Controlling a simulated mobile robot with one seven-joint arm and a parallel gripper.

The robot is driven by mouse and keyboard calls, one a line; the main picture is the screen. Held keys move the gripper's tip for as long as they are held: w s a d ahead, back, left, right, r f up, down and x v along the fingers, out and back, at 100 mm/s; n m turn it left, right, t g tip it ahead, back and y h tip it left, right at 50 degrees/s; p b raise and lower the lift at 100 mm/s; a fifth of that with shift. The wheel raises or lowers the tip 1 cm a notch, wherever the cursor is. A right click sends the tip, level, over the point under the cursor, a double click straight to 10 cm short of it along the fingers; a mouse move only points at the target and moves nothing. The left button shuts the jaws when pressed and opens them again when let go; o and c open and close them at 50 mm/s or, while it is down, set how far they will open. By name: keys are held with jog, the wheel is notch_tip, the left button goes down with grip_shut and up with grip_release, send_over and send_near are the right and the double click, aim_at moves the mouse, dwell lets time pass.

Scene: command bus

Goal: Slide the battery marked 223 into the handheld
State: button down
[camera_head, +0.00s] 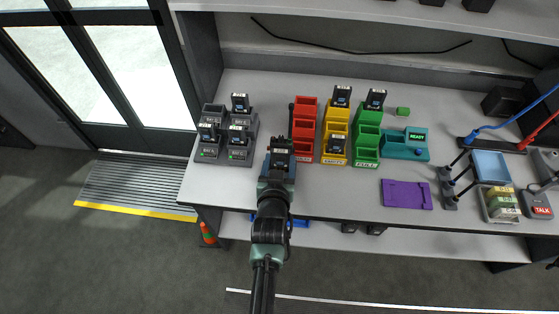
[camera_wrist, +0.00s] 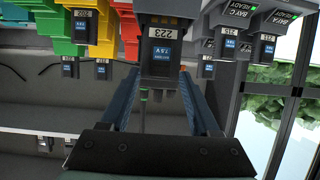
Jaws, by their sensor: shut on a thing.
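My gripper (camera_wrist: 161,92) is shut on a dark battery (camera_wrist: 163,54) whose label reads 223, with the text upside down in the wrist view. In the head view the held battery (camera_head: 280,144) is at the front left part of the bench, just left of the red rack. My gripper also shows there (camera_head: 278,163), over the bench's front edge. The handheld is not clearly identifiable. A purple tray (camera_head: 406,194) lies near the bench's front edge.
Grey charger bays (camera_head: 208,152) with several batteries stand at the left. Red (camera_head: 303,153), yellow (camera_head: 333,157) and green (camera_head: 366,161) racks stand mid-bench, the last two with batteries. A blue tray (camera_head: 491,166) and other gear fill the right. Bare bench (camera_head: 340,194) lies in front of the racks.

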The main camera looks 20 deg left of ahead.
jog(key=shift+f, duration=0.2)
jog(key=shift+c, duration=0.2)
grip_release()
jog(key=b+v, duration=0.1)
jog(key=v, duration=1.2)
jog(key=shift+f, duration=0.1)
dwell(0.4)
